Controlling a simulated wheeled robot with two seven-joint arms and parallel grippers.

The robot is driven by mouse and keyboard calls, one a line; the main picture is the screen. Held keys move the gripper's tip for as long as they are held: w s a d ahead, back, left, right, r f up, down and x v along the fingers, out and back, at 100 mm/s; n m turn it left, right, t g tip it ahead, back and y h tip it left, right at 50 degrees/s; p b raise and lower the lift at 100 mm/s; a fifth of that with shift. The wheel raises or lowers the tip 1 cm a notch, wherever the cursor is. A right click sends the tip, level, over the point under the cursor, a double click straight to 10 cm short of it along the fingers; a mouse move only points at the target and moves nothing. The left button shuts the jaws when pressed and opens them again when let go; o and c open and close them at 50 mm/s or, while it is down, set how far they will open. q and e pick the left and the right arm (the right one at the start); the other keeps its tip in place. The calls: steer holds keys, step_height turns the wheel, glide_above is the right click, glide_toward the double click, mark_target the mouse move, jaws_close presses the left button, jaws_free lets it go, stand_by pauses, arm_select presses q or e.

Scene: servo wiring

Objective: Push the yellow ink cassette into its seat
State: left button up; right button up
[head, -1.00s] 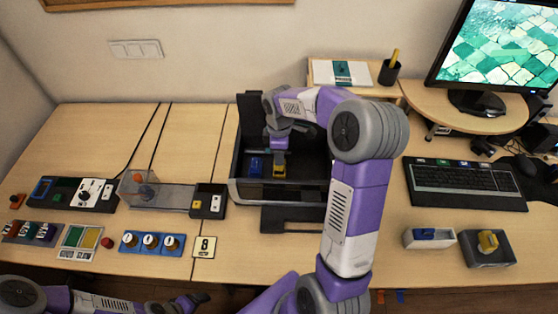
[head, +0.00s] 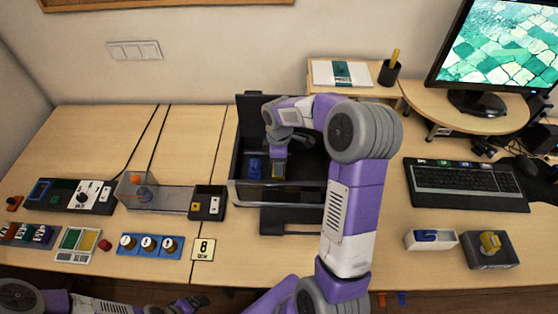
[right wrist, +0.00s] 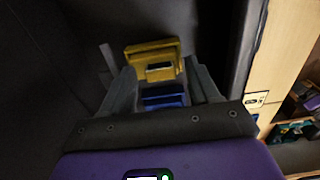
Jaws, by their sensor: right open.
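The yellow ink cassette (head: 279,173) sits in the open dark printer (head: 238,181), to the right of the blue cassette (head: 255,166). My right gripper (head: 279,156) is down inside the printer, right above the yellow cassette and partly covering it. In the right wrist view its fingers are spread and empty, with the yellow cassette (right wrist: 152,58) just beyond the fingertips. The blue cassette (right wrist: 164,97) shows between the fingers there. I cannot tell whether the fingers touch the yellow cassette. My left gripper (head: 192,302) is at the bottom edge, away from the printer.
The printer walls stand close around my right gripper. A clear box (head: 168,199) and a blue strip with knobs (head: 150,245) lie to the left. A keyboard (head: 465,187), a white tray (head: 431,240) and a grey block (head: 490,250) lie to the right.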

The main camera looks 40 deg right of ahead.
step_height(320, 180, up, 12)
steer(key=p, duration=0.3)
steer(key=shift+r, duration=0.1)
stand_by(0.5)
